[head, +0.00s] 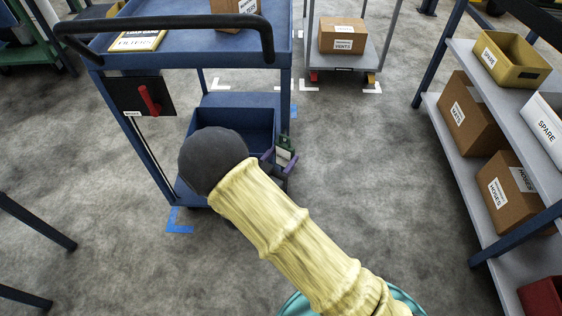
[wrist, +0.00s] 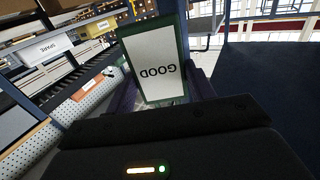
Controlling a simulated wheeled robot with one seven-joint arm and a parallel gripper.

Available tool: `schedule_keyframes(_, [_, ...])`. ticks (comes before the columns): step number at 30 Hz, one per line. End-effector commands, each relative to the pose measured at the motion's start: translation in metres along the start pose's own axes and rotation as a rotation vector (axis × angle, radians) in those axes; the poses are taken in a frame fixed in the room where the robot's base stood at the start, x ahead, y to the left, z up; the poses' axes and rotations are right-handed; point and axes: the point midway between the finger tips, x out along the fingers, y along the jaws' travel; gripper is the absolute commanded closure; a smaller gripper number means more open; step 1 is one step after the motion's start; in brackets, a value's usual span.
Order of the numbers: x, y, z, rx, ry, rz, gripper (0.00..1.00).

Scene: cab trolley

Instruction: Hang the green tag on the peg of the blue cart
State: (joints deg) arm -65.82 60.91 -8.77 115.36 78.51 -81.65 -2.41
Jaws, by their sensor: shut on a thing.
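The green tag (head: 285,154) is held upright by my gripper (head: 279,161), which has purple fingers and is right of the blue cart's lower bin. In the wrist view the green-edged tag (wrist: 158,62) shows a white face reading GOOD, upside down, between the purple fingers. The blue cart (head: 207,47) stands ahead with a black handle. Its red peg (head: 150,101) sticks out from a black plate (head: 134,95) on the cart's front left. The gripper and tag are to the right of the peg and apart from it. The peg is not identifiable in the wrist view.
The cart's lower shelf holds a blue bin (head: 250,124), close to my gripper. A grey trolley with a cardboard box (head: 342,35) stands behind. A shelf rack (head: 455,107) with boxes stands at right. Floor between cart and rack is clear.

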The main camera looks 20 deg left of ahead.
Motion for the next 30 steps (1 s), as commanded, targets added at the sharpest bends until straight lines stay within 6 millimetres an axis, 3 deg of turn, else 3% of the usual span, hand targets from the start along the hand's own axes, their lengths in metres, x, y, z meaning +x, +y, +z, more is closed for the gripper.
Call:
schedule_keyframes(15, [0.020,-0.011,0.008,0.000,0.000,0.000,0.69])
schedule_keyframes(30, [0.022,-0.013,0.010,0.000,0.000,0.000,0.69])
